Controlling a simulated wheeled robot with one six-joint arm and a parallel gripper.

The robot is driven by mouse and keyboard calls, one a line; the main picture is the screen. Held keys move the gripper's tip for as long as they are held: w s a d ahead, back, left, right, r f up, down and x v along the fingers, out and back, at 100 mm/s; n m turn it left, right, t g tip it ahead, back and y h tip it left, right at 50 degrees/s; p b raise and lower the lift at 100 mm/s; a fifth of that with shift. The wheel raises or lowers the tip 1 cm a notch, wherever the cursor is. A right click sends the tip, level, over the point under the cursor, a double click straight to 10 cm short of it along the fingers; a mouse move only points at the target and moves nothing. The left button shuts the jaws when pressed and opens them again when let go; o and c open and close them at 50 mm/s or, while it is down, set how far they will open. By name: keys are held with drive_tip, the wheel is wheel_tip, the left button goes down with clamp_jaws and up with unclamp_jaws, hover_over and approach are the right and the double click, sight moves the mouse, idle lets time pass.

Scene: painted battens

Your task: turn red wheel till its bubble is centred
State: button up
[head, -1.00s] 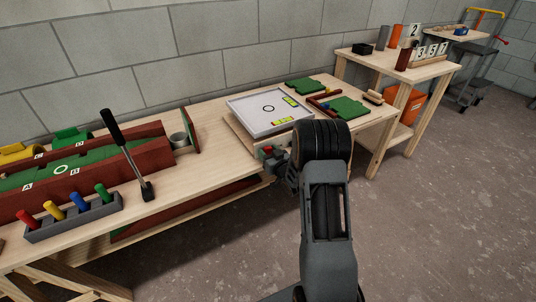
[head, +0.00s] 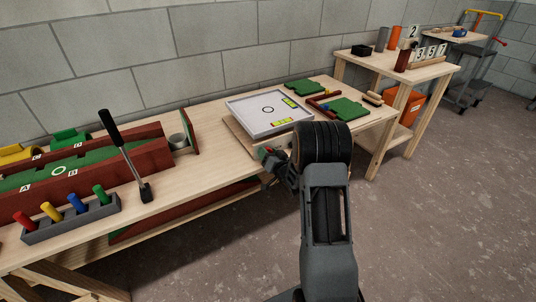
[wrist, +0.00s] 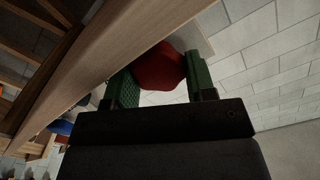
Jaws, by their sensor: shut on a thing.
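The red wheel (wrist: 158,68) shows in the wrist view between the green pads of my gripper (wrist: 160,78), which is shut on it. In the head view a bit of red shows at my gripper (head: 271,158), at the front edge of the grey tray (head: 255,128). The tray has a black ring on its face and two yellow-green vials, one at the back right (head: 290,102) and one near the front edge (head: 283,121). The bubbles are too small to place surely. My wrist hides part of the tray's front right.
Left on the bench (head: 205,150) are a black-handled lever (head: 122,150), a red-brown trough (head: 90,170) and a rack of coloured pegs (head: 72,222). Green boards (head: 348,108) lie right of the tray. The floor in front is open.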

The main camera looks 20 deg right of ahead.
drive_tip(key=o, duration=0.9)
drive_tip(key=n, duration=0.3)
drive_tip(key=n+p, duration=0.1)
drive_tip(key=n, duration=0.3)
drive_tip(key=shift+a+r, duration=0.15)
drive_tip(key=s+d+p, duration=0.1)
drive_tip(key=s+d, duration=0.1)
drive_tip(key=s, duration=1.1)
drive_tip(key=s+a+r+m+g+h, duration=0.1)
drive_tip(key=s+a+r+g, duration=0.1)
drive_tip(key=s+a+g, duration=0.2)
drive_tip(key=s+a+r+g+b, duration=0.1)
drive_tip(key=s+a+r+g, duration=0.2)
drive_tip(key=s+a+g, duration=0.1)
drive_tip(key=s+a+r+m+g+h+b, duration=0.1)
drive_tip(key=s+a+r+g, duration=0.2)
drive_tip(key=s+a+g, duration=0.2)
drive_tip(key=shift+s+m+g+h, duration=0.3)
drive_tip(key=shift+s+g, duration=0.4)
drive_tip(key=shift+s, duration=0.55)
